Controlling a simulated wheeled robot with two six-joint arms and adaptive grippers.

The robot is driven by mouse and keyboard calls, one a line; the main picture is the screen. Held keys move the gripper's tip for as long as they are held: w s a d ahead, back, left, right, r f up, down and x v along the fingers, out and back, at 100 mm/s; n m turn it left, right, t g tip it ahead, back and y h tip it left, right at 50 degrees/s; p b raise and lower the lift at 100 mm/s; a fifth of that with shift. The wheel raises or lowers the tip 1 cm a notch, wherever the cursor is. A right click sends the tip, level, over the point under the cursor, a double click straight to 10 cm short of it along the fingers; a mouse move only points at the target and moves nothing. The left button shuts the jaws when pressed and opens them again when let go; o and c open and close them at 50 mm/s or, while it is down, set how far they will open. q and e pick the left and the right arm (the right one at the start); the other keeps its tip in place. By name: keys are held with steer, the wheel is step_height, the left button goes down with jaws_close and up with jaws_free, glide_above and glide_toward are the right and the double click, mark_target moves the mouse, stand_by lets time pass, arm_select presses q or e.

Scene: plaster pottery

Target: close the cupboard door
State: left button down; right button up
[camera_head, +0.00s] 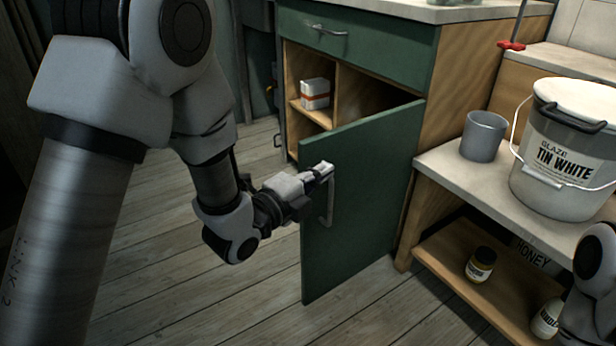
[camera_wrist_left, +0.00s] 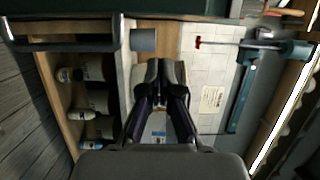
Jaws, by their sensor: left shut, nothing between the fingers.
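The green cupboard door (camera_head: 358,200) stands open, swung outward from its right edge, in the head view. Behind it the wooden inside of the cupboard (camera_head: 372,97) shows, with a white and orange box (camera_head: 315,93) on a shelf. My left gripper (camera_head: 326,171) is shut and empty, at the upper end of the door's grey handle (camera_head: 330,203). I cannot tell whether it touches the handle or door. The wrist view shows the left gripper's fingers (camera_wrist_left: 162,68) together, with a metal handle (camera_wrist_left: 65,44) at the upper left. My right gripper is not in view.
A lower unit (camera_head: 455,185) stands right of the cupboard. It bears a grey cup (camera_head: 483,136) and a white bucket marked TIN WHITE (camera_head: 560,150), with jars below. A closed green drawer (camera_head: 358,47) is above the opening. The plank floor (camera_head: 215,290) before the door is clear.

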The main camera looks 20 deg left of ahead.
mark_target(307, 164)
arm_select(q)
steer(key=a, duration=0.1)
steer(key=w+a, duration=0.1)
steer(key=shift+w+a+b, duration=0.15)
steer(key=shift+a+b, duration=0.2)
steer(key=shift+a, duration=0.05)
steer(key=shift+w+a, duration=0.3)
